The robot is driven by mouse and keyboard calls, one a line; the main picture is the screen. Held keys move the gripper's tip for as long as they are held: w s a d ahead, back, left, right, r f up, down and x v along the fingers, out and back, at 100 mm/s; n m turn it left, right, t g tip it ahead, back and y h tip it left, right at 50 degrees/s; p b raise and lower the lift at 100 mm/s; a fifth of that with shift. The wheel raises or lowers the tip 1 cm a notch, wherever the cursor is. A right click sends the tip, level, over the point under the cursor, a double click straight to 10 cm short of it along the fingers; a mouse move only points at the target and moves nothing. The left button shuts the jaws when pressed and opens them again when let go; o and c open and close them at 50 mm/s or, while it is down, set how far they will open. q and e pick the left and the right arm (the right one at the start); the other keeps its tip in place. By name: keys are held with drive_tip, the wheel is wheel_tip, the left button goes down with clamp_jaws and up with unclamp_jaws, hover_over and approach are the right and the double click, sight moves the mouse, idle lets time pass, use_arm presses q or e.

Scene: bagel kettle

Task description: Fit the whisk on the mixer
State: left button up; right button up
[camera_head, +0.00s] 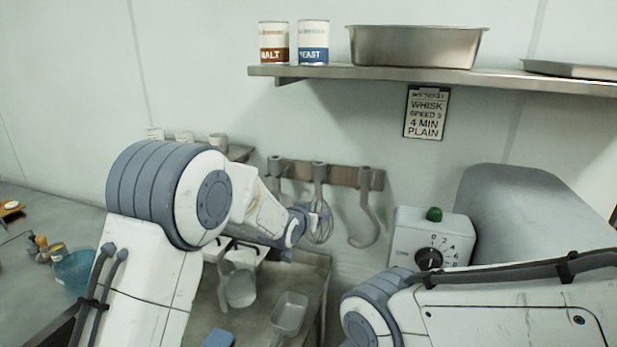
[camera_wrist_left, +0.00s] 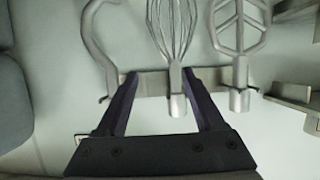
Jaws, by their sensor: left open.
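The whisk (camera_head: 321,222) hangs from a wall rack (camera_head: 341,174) between the dough hook (camera_head: 368,228) and a flat beater, which my left arm mostly hides. In the left wrist view the whisk (camera_wrist_left: 172,30) appears upside down, its shank between the two fingers. My left gripper (camera_wrist_left: 160,78) is open, with one finger on each side of the shank and a gap to it; I cannot tell the depth. In the head view the left gripper (camera_head: 300,222) is at the whisk. The mixer (camera_head: 520,215) stands at right, its lower part hidden by my right arm. My right gripper is out of view.
The flat beater (camera_wrist_left: 238,30) is close beside the whisk. A shelf (camera_head: 430,78) above holds two cans and a metal pan (camera_head: 415,46). A sign (camera_head: 427,113) hangs below it. A clear jug (camera_head: 238,288) and a metal scoop (camera_head: 289,313) are on the counter below.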

sight(318, 192)
use_arm(q)
drive_tip(key=shift+t, duration=0.8)
drive_tip(key=w, duration=0.3)
drive_tip(key=w+p, duration=0.1)
drive_tip(key=w, duration=0.2)
drive_tip(key=w+p, duration=0.1)
drive_tip(key=w, duration=0.2)
drive_tip(key=shift+d+r, duration=0.15)
drive_tip(key=shift+r, duration=0.2)
drive_tip(key=shift+b+x, duration=0.6)
drive_tip(key=shift+x, duration=1.95)
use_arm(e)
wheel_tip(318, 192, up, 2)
use_arm(q)
clamp_jaws()
